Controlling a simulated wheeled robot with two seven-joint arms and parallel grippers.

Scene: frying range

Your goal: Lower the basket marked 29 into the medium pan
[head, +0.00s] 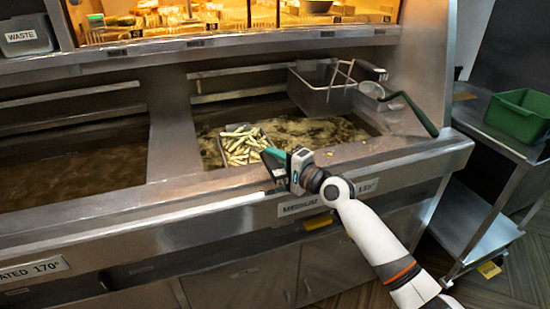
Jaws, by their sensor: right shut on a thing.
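The medium pan (345,131) is the right-hand well of brown, bubbling oil, with a "MEDIUM" label (298,205) on the front below it. A wire basket (223,159) filled with pale fries (242,144) is at the pan's left front. I cannot tell whether it is in the oil or just above it. No number on it is readable. My right gripper (276,164) is at the pan's front edge, shut on the basket's handle, which the jaws mostly hide. My left gripper is not in view.
An empty basket (322,92) hangs at the back right of the medium pan. A skimmer with a green handle (412,112) lies at the right edge. Another oil pan (75,150) is at left. A green tub (520,115) stands on a side cart.

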